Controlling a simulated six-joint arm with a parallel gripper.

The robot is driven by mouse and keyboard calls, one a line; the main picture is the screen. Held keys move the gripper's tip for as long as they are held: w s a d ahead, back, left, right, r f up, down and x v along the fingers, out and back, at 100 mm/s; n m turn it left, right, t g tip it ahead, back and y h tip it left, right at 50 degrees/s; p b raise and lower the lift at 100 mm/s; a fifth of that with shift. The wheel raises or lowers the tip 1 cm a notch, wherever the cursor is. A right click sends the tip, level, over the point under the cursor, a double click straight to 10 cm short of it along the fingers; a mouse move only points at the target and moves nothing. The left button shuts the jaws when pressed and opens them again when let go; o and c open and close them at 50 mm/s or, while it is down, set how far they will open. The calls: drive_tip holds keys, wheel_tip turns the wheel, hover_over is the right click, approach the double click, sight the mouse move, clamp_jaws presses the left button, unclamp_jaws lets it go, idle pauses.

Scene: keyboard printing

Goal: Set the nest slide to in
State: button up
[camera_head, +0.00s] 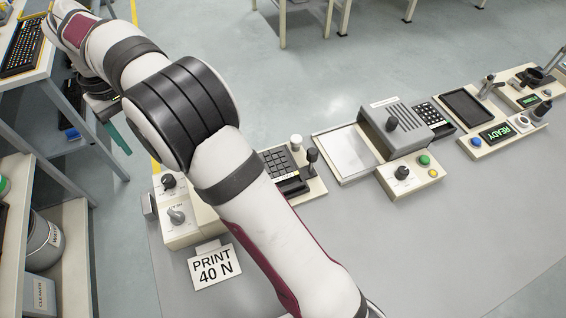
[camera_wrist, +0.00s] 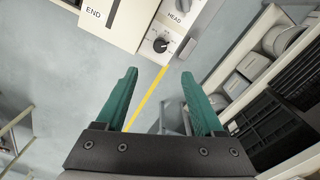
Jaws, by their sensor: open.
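My gripper (camera_wrist: 159,75) is open, with nothing between its two green fingers. In the head view it hangs at the upper left, off the bench's left end, with one green finger (camera_head: 118,135) showing and the rest mostly hidden by my arm. A cream fixture with a dark keypad (camera_head: 277,161) sits on the bench just right of my arm, partly covered by it. A black upright knob (camera_head: 312,156) and a white-topped post (camera_head: 296,141) stand on it. This may be the nest slide, but no label is readable and its position cannot be told. My gripper is well away from it.
A control box with two knobs (camera_head: 176,215) and a "PRINT 40 N" sign (camera_head: 214,268) stand left of my arm. A grey press unit (camera_head: 399,127) and a READY panel (camera_head: 494,132) stand to the right. Shelves (camera_head: 68,241) are at left. The front bench is clear.

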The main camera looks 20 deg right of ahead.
idle(0.4)
drive_tip(key=d+n, duration=0.1)
drive_tip(key=d, duration=0.4)
drive_tip(key=d+n, duration=0.1)
drive_tip(key=d, duration=0.4)
drive_tip(key=w+d+r, duration=0.1)
drive_tip(key=d, duration=0.4)
drive_tip(key=shift+d+n, duration=0.15)
drive_tip(key=shift+n, duration=0.25)
drive_tip(key=shift+c, duration=0.2)
drive_tip(key=n, duration=0.6)
approach(313, 151)
wheel_tip(313, 151, down, 9)
drive_tip(key=shift+f, duration=0.55)
clamp_jaws()
